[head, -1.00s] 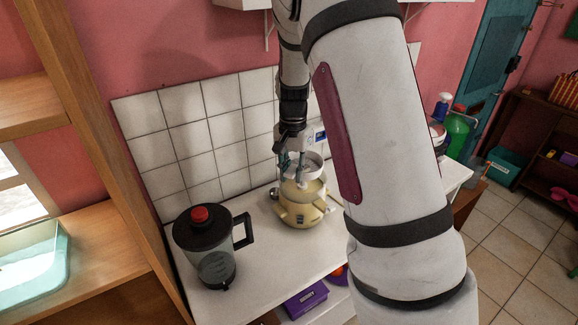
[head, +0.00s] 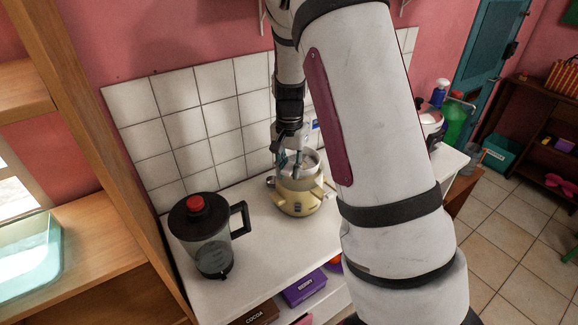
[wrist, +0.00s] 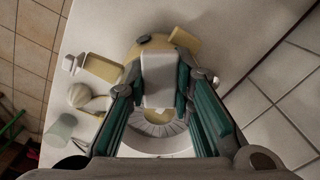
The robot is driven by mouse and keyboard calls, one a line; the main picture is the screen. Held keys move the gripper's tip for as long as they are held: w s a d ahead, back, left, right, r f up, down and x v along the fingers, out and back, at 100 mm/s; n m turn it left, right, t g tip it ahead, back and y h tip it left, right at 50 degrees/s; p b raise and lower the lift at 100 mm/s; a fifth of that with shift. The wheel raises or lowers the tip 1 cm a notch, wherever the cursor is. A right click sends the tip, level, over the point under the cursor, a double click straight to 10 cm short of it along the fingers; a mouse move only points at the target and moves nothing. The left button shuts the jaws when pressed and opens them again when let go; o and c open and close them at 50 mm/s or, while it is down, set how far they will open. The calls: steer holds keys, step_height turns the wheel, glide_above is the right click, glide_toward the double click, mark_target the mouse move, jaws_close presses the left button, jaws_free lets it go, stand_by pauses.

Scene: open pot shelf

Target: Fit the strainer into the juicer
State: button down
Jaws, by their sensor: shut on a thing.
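The juicer (head: 298,200), cream-yellow with a round body, stands on the white counter against the tiled wall. Its yellow body also shows beyond my gripper in the wrist view (wrist: 150,46). The strainer (head: 312,160), a pale round ring with a ribbed inside, is at the juicer's top; its ribbed part shows below my fingers in the wrist view (wrist: 158,131). My gripper (head: 290,162) points down over the juicer and is shut on the strainer, a pale block between its green-padded fingers (wrist: 158,85). The fingers hide part of the rim, so I cannot tell whether the strainer is seated.
A dark-lidded jug (head: 205,240) with a red knob stands left of the juicer on the counter (head: 255,255). Green (head: 454,124) and blue (head: 439,93) bottles stand at the right end. A purple box (head: 303,288) sits below the counter. The counter's front middle is clear.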

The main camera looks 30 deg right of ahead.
steer(key=shift+f, duration=0.95)
steer(key=c, duration=1.3)
jaws_free()
steer(key=shift+r, duration=0.1)
steer(key=shift+r+p, duration=0.85)
steer(key=shift+r, duration=3.05)
steer(key=shift+r, duration=0.1)
